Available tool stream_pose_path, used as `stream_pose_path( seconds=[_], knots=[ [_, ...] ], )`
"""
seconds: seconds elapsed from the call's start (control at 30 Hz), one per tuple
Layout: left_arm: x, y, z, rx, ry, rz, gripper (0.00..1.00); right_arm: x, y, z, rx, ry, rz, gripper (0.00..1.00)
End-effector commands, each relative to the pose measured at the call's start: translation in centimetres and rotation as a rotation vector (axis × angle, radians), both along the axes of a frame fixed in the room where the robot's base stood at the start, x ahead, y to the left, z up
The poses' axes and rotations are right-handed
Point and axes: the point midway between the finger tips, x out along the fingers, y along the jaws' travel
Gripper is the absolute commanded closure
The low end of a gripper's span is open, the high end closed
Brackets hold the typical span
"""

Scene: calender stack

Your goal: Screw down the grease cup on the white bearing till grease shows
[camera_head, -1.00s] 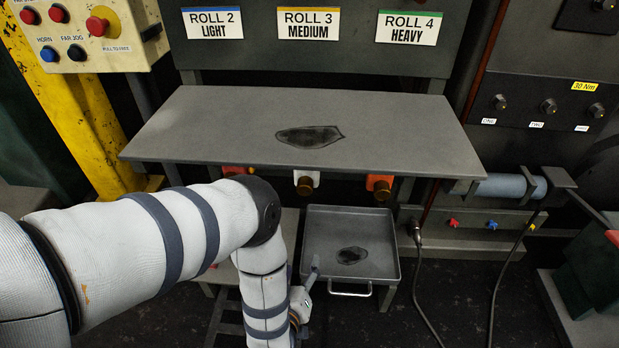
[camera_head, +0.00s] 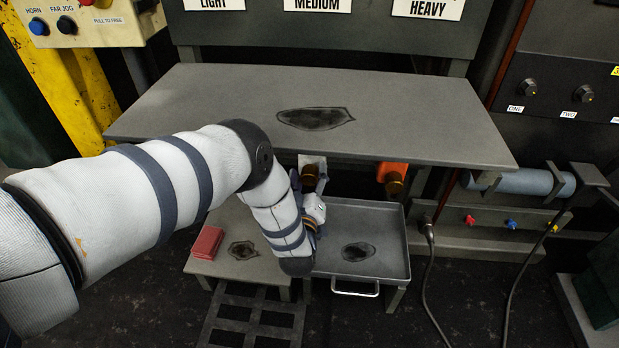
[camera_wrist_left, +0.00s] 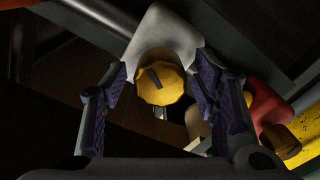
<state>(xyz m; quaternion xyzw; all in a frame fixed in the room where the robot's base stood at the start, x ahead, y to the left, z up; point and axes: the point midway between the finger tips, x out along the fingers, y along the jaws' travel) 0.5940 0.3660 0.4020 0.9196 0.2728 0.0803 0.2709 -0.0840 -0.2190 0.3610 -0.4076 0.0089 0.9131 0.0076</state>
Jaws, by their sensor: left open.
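The white bearing (camera_head: 316,162) hangs under the front edge of the grey shelf, with its brass grease cup (camera_head: 309,180) below it. In the left wrist view the white bearing (camera_wrist_left: 166,32) is straight ahead, and its ribbed yellow cup (camera_wrist_left: 161,84) with a dark mark faces the camera. My left gripper (camera_head: 311,196) is under the shelf at this cup, partly hidden by my arm. In the wrist view its open fingers (camera_wrist_left: 162,72) stand on either side of the cup, with gaps visible. I see no grease. My right gripper is not in view.
An orange bearing (camera_head: 393,170) with a brass cup hangs to the right. A red bearing (camera_wrist_left: 264,103) is close to the gripper's right in the wrist view. The shelf (camera_head: 420,110) overhangs closely. Below are a tray (camera_head: 385,225) and a low stand with a red block (camera_head: 207,241).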

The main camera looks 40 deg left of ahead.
Motion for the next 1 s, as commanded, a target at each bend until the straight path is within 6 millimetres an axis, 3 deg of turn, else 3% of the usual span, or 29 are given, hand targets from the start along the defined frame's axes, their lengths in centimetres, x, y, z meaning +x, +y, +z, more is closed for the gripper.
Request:
stream_pose_path(
  seconds=[0.1,0.3,0.33,0.67,1.0],
  knots=[
    [-0.01,-0.01,0.05,0.000,0.000,0.000,0.46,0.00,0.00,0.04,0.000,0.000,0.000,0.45],
    [-0.04,-0.03,0.02,0.000,0.000,0.000,0.91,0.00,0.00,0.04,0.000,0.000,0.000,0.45],
    [-0.04,-0.03,0.02,0.000,0.000,0.000,0.94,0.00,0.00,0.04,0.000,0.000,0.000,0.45],
    [-0.04,-0.07,0.06,0.038,0.023,0.000,0.94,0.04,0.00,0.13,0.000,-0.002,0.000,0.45],
    [0.01,-0.18,0.13,0.238,0.145,-0.002,0.94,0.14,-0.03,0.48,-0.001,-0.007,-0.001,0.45]
  ],
)
